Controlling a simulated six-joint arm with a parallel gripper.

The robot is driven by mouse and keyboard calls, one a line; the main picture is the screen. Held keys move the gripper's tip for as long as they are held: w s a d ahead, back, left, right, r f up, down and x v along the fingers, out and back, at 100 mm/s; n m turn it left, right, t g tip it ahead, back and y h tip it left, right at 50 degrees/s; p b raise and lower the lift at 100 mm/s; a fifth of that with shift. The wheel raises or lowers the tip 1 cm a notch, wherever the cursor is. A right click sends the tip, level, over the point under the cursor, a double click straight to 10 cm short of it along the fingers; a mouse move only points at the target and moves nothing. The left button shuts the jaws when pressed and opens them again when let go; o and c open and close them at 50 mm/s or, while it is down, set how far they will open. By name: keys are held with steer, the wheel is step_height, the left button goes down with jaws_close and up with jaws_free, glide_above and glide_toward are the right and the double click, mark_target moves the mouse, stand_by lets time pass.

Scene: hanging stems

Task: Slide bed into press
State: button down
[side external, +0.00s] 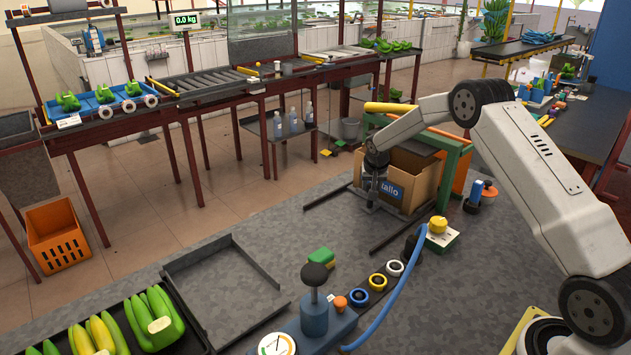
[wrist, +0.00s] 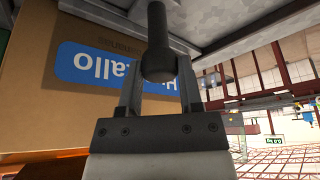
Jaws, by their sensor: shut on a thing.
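A cardboard box (side external: 407,165) with a blue label stands at the green press frame (side external: 457,165), partly under it. The box also fills the left of the wrist view (wrist: 100,105). The bed under the box is mostly hidden; dark rails (side external: 405,236) run out at floor level in front of the frame. My gripper (side external: 374,192) points down close to the box's label side. In the wrist view, my gripper (wrist: 158,82) is shut on a dark round-ended handle (wrist: 156,35), with the box face just beyond.
A blue pump console (side external: 318,322) with a black-knobbed lever and gauge stands at the front. A blue hose (side external: 395,290) runs to a yellow-topped unit (side external: 438,228). An empty dark tray (side external: 222,285) and a banana crate (side external: 130,330) lie front left.

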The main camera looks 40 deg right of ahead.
mark_target(379, 198)
steer(key=shift+d+r, duration=0.1)
steer(key=shift+d, duration=2)
steer(key=shift+c, duration=1.3)
jaws_free()
steer(key=shift+a, duration=0.1)
steer(key=shift+r, duration=0.2)
steer(key=v, duration=0.7)
steer(key=shift+s+r, duration=0.1)
